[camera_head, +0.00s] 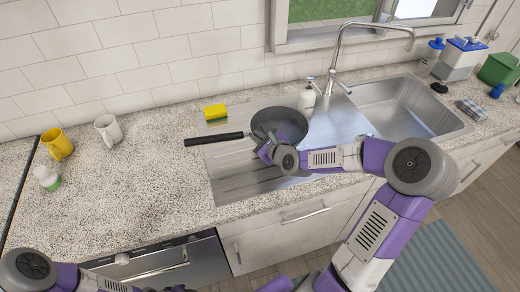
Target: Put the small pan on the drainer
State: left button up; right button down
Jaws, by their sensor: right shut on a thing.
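The small pan (282,121) is dark grey with a black handle (214,139) that points left. It is over the metal drainer (232,172) beside the sink; I cannot tell whether its base touches the drainer. My right gripper (264,148) is at the near side of the pan, shut on it; the fingertips are small and partly hidden by the wrist. My left arm (60,275) shows at the bottom left edge, and its gripper cannot be made out.
A yellow and green sponge (215,113) lies behind the drainer. A soap bottle (307,97) and tap (340,70) stand behind the pan. The sink basin (400,108) is to the right. Two mugs, yellow (58,143) and white (108,130), stand left. The left counter (130,190) is mostly clear.

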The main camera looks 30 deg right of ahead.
notch_tip(320, 180, down, 6)
jog(key=b, duration=0.2)
jog(key=shift+w+r+b, duration=0.15)
jog(key=shift+r+b, duration=0.05)
jog(key=shift+b, duration=0.1)
jog(key=shift+r, duration=0.1)
jog(key=c, duration=1.2)
grip_release()
jog(key=shift+c, duration=0.2)
